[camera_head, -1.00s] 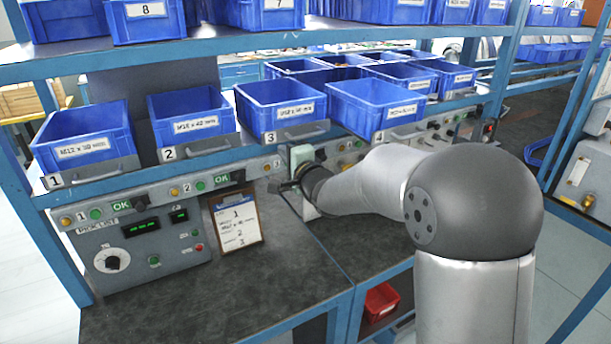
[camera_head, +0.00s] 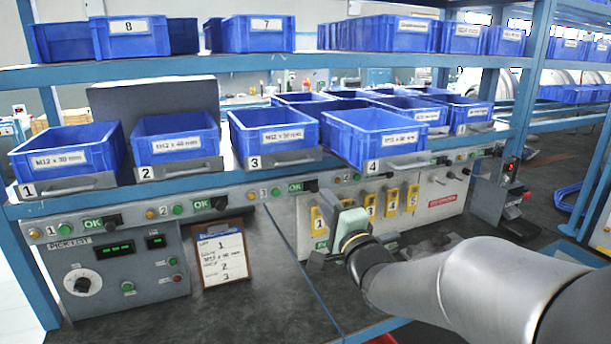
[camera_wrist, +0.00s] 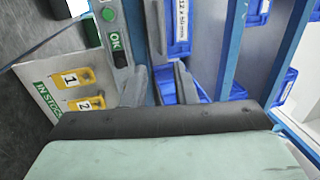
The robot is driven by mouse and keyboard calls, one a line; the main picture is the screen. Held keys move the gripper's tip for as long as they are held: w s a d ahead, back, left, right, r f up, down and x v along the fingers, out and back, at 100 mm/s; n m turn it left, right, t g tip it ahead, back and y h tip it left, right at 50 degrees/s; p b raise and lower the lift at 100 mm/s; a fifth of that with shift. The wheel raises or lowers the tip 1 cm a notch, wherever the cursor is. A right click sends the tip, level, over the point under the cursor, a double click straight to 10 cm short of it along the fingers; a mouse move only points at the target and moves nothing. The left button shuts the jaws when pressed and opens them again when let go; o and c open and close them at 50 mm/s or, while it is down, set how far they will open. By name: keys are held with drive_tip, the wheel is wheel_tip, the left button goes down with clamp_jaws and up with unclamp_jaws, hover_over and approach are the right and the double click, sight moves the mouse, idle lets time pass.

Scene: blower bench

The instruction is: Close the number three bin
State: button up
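The number three bin (camera_head: 275,133) is a blue open-topped box with a white label. It sits on a grey drawer front marked 3 (camera_head: 284,160), which has a bar handle, between bins two and four. How far its drawer stands out is hard to tell. My gripper (camera_head: 350,228) is below and right of it, in front of the yellow tags and clear of the bin handles. It has a pale green body.
Bin four (camera_head: 378,138) stands further out than its neighbours. Bins one (camera_head: 65,155) and two (camera_head: 176,140) are to the left. Yellow numbered tags (camera_head: 392,202) hang under the shelf. A clipboard (camera_head: 222,257) leans on the panel. The dark bench top (camera_head: 265,315) is largely clear.

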sight(295, 162)
drive_tip(key=p+x, duration=0.1)
drive_tip(key=x, duration=0.4)
drive_tip(key=p+x, duration=0.1)
drive_tip(key=x, duration=0.5)
drive_tip(key=p+x, duration=0.1)
drive_tip(key=x, duration=0.5)
drive_tip(key=shift+a+p, duration=0.3)
